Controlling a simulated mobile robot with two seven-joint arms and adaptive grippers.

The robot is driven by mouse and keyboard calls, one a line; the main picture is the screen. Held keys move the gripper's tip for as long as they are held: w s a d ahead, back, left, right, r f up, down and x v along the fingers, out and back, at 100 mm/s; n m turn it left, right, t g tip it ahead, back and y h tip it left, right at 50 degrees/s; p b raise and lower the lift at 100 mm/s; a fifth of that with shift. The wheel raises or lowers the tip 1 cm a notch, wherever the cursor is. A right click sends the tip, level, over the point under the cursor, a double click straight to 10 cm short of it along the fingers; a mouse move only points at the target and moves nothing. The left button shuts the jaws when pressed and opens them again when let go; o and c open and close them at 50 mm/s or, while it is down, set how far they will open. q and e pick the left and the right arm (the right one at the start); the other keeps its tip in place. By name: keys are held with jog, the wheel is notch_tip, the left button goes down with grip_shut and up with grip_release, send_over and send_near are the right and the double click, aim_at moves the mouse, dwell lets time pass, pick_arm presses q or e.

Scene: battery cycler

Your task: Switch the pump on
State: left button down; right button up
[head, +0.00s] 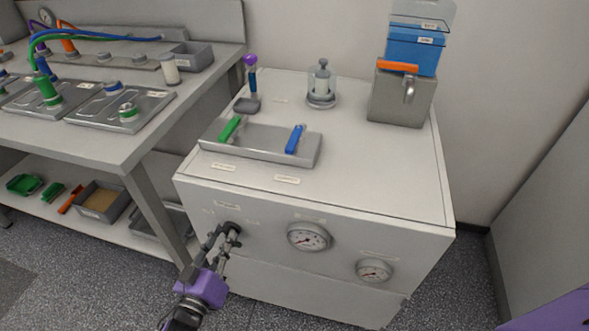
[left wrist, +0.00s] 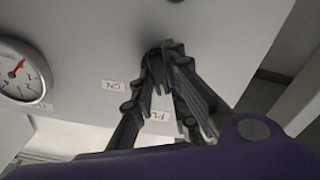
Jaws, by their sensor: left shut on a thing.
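The pump switch is a dark round knob (head: 232,227) on the left of the cabinet's front panel, under a small label. My left gripper (head: 225,236) reaches it from the front, its fingers shut on the knob. In the left wrist view the fingers (left wrist: 172,70) meet at the panel and mostly hide the knob. An "ON" label (left wrist: 111,87) and a partly covered label (left wrist: 160,116) show near the fingers. The knob's pointer is hidden, so its setting cannot be told. My right gripper is out of view.
Two dial gauges, one middle (head: 309,237) and one right (head: 374,270), sit on the same panel. The cabinet top (head: 375,165) carries a metal tray (head: 262,158) with green and blue handles, a glass vessel (head: 321,85) and a grey box (head: 402,98). A bench stands at left.

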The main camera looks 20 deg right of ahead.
pick_arm(q)
jog(key=m, duration=1)
jog(key=shift+s+m+p, duration=0.1)
jog(key=shift+m+p, duration=0.2)
jog(key=shift+p, duration=0.1)
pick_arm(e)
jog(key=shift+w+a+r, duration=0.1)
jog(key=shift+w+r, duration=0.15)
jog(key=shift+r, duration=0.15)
pick_arm(q)
jog(key=c, duration=1.7)
grip_release()
jog(key=v, duration=1.2)
jog(key=shift+d, duration=0.1)
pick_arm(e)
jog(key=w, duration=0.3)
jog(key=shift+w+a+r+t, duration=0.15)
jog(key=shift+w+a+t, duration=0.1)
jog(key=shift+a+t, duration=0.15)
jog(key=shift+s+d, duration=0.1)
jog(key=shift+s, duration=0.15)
